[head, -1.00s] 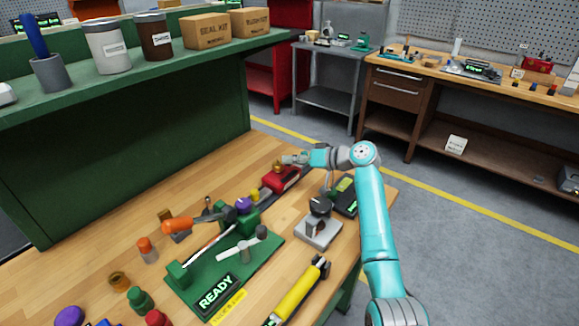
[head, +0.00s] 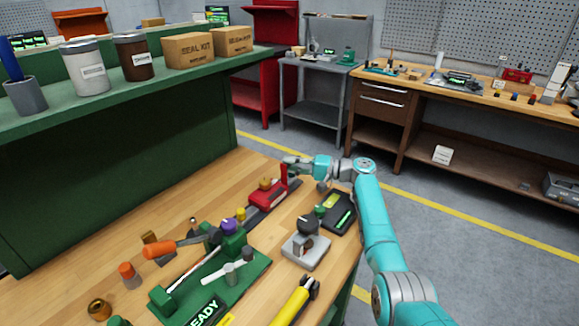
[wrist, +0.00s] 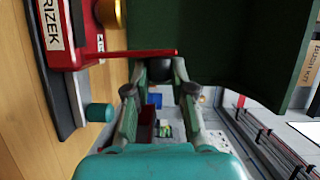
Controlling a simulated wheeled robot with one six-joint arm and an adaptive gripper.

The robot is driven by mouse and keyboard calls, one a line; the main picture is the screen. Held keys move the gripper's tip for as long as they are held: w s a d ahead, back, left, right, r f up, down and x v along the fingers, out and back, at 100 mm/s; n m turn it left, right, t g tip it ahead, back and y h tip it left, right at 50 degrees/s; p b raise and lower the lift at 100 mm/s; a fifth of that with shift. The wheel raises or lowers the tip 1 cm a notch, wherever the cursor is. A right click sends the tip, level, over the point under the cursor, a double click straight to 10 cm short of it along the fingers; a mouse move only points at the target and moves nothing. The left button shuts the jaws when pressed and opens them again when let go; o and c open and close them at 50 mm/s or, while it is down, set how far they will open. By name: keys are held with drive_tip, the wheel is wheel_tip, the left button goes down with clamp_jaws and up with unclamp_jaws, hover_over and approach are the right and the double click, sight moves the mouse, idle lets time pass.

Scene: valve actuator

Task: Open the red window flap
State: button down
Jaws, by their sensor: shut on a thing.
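The red box (head: 266,196) sits on a dark base on the wooden bench, with a brass knob on top. Its red window flap (head: 284,174) stands upright at the box's right end. In the wrist view the flap (wrist: 150,53) shows edge-on as a thin red strip running from the red body across the fingertips. My gripper (head: 288,164) is at the top of the flap, reaching in from the right. In the wrist view my gripper (wrist: 158,72) has its fingertips at the strip and is shut on the flap. The exact contact is partly hidden.
A black device with a green display (head: 339,211) and a grey block with a black knob (head: 306,245) stand in front of the box. A green fixture (head: 215,285), an orange-handled tool (head: 161,249) and a yellow tool (head: 291,304) lie nearer. A green shelf wall (head: 120,160) rises behind.

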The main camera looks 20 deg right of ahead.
drive_tip(key=shift+w+d+f+m+y, duration=0.3)
drive_tip(key=shift+d+m, duration=0.15)
drive_tip(key=shift+m, duration=0.35)
drive_tip(key=c, duration=1)
unclamp_jaws()
drive_tip(key=v, duration=1.2)
drive_tip(key=shift+f, duration=0.1)
